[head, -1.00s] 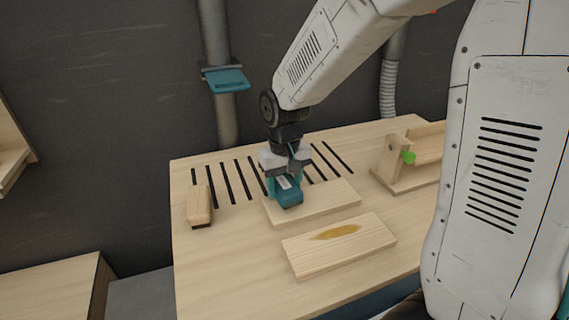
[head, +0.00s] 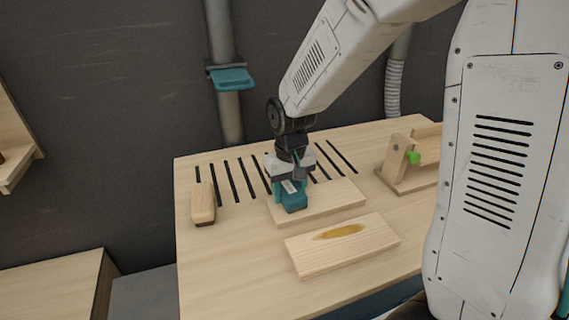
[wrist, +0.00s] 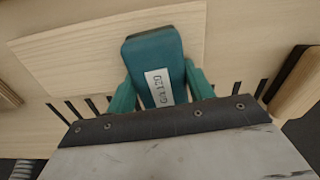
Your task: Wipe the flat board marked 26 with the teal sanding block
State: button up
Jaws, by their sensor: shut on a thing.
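My gripper (head: 290,190) is shut on the teal sanding block (head: 295,204). In the wrist view the block (wrist: 152,52) sits between my green fingers (wrist: 160,90) and carries a white label reading about "GR 120". The block is over the left part of the rear flat board (head: 335,202) and appears to rest on it; exact contact cannot be told. This board also shows in the wrist view (wrist: 70,60), plain and pale. A second flat board (head: 300,258) lies in front, with a yellow-brown stain (head: 338,232) on top. No number is readable on either board.
A wooden block with a dark underside (head: 203,203) stands at the left of the slotted table (head: 220,270). A wooden fixture with a green knob (head: 412,158) stands at the back right. Dark slots run along the table's rear. The front left of the table is clear.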

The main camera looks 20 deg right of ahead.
jog(key=shift+a+r, duration=0.2)
jog(key=shift+a, duration=0.1)
notch_tip(320, 180, up, 7)
jog(key=shift+d+r, duration=0.1)
jog(key=shift+r, duration=0.25)
